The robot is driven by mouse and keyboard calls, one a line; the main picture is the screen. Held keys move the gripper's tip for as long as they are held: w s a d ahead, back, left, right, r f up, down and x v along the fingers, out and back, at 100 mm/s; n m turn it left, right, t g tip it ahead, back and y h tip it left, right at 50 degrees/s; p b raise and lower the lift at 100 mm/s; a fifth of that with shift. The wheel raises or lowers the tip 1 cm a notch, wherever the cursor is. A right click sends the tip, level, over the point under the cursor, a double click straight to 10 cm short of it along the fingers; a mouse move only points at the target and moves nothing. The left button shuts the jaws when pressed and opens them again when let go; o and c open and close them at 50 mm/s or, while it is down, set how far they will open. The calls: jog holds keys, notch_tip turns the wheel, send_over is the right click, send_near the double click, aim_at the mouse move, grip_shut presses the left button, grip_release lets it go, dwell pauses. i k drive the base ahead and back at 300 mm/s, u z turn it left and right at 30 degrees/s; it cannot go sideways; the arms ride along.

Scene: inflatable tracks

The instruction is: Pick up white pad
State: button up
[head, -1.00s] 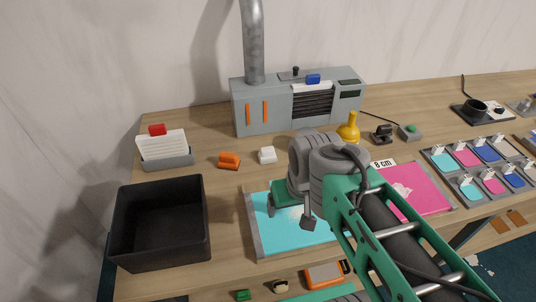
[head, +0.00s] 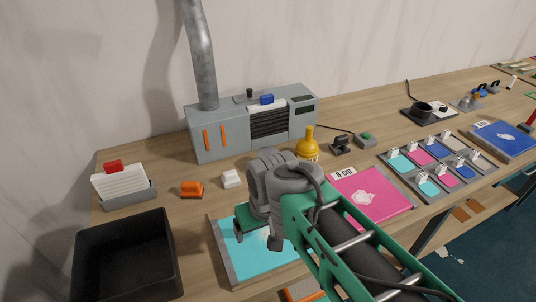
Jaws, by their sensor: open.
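A small white block, likely the white pad (head: 231,179), lies on the wooden table between an orange block (head: 191,189) and my arm. My gripper (head: 274,243) hangs over the cyan sheet (head: 240,257), to the right of and nearer than the white block. It is apart from the block. The jaws are mostly hidden behind my wrist, and nothing is seen held in them.
A grey machine with a pipe (head: 254,130) stands behind the white block. A black bin (head: 124,258) is at front left, and a card holder (head: 124,187) at left.

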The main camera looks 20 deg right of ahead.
aim_at(230, 179)
jog(key=k, duration=0.5)
jog(key=z, duration=1.25)
jog(key=k, duration=0.7)
jog(key=u, duration=1.25)
jog(key=i, duration=1)
